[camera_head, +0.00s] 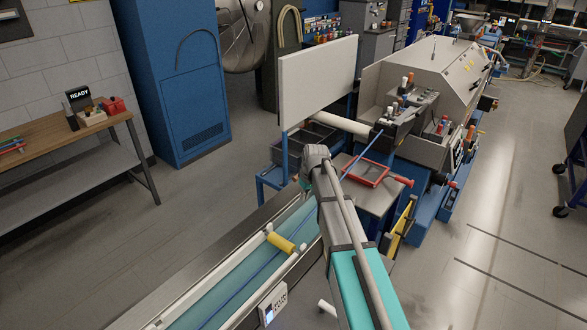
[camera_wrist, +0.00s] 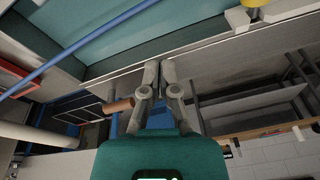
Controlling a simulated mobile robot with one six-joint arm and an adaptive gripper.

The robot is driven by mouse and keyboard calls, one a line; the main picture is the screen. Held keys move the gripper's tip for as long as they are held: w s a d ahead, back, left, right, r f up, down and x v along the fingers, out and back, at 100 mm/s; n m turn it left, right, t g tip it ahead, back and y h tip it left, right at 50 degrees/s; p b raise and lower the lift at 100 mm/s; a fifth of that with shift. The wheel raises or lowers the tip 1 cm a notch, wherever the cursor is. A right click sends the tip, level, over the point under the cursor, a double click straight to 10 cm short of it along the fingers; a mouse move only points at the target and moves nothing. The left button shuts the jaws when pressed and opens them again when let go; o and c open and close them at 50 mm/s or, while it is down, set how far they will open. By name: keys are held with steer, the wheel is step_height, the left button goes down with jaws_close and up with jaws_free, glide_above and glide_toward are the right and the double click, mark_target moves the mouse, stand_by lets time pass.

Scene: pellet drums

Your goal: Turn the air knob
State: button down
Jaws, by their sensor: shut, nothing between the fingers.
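My gripper (camera_wrist: 160,66) shows in the wrist view with its two fingertips together and nothing between them. The tips are in front of the grey metal side of the water trough (camera_wrist: 103,77). In the head view the gripper is hidden behind my own arm. I cannot make out a knob marked for air in either view. A small white control box (camera_head: 272,303) with a dark display is on the trough's near side in the head view. Any knob on it is too small to tell. The gripper appears well apart from this box.
The trough holds a blue strand and a yellow roller (camera_head: 281,243). Beyond my arm are a small table with a red frame (camera_head: 366,172), a white panel (camera_head: 318,80) and a large grey machine (camera_head: 422,75). A workbench (camera_head: 70,130) stands left, with open floor between.

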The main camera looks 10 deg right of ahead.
steer(key=w+a+r+n+p, duration=0.1)
steer(key=w+r+n+p, duration=0.1)
steer(key=w, duration=0.8)
steer(key=w+a+r+n+t+y+p, duration=0.1)
steer(key=w+r+n+p, duration=0.1)
steer(key=w, duration=0.9)
steer(key=shift+r, duration=0.7)
steer(key=shift+d+f, duration=0.1)
steer(key=shift+f, duration=0.1)
steer(key=b+x, duration=1)
steer(key=shift+s+d+f, duration=0.15)
steer(key=shift+s+d, duration=1.05)
steer(key=shift+s, duration=0.15)
steer(key=shift+a, duration=0.15)
